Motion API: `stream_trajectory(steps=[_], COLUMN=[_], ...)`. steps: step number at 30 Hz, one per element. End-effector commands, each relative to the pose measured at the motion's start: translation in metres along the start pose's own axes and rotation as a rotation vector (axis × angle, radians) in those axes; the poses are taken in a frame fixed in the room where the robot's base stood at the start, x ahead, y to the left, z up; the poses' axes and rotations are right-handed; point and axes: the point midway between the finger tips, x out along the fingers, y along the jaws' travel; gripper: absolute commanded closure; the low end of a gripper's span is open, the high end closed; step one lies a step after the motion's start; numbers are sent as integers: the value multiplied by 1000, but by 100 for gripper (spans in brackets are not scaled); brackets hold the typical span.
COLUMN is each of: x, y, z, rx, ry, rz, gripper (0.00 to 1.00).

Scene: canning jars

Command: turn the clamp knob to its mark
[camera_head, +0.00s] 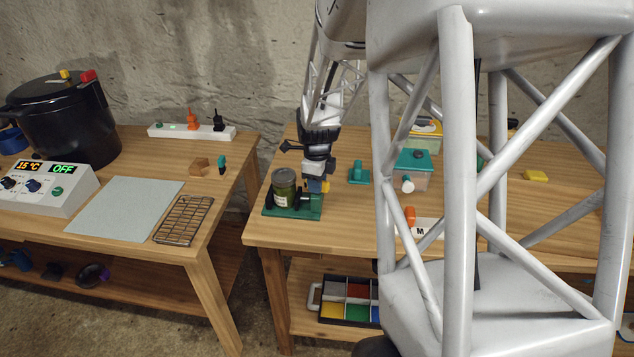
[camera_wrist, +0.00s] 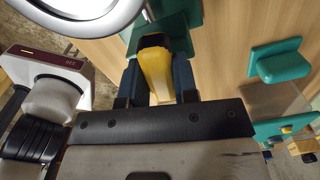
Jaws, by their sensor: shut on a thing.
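The clamp (camera_head: 312,211) is a green base on the right-hand table, and a jar (camera_head: 285,190) with green contents stands upright on it. The base also shows at the top of the wrist view (camera_wrist: 195,12), beside the jar's round rim (camera_wrist: 80,14). The clamp knob (camera_wrist: 157,75) is yellow with a dark end; a little yellow (camera_head: 325,187) shows in the head view. My gripper (camera_wrist: 158,82) is shut on the knob, with one dark blue finger on each side. I cannot make out the mark in either view.
A teal block (camera_head: 358,172) and a clear box with a teal lid (camera_head: 411,160) stand right of the clamp. My own frame hides much of the right side. The left table holds a black pot (camera_head: 66,120) and a rack (camera_head: 183,219).

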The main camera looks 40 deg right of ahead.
Motion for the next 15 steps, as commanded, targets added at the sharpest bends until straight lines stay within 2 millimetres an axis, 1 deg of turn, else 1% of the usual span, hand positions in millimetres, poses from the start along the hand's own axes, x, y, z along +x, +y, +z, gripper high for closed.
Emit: stream_trajectory(steps=[6,15], x=[-1,-1], y=[-1,0], z=[0,0], rx=[84,111], ry=[-1,-1], rz=[-2,-2], gripper=[96,96])
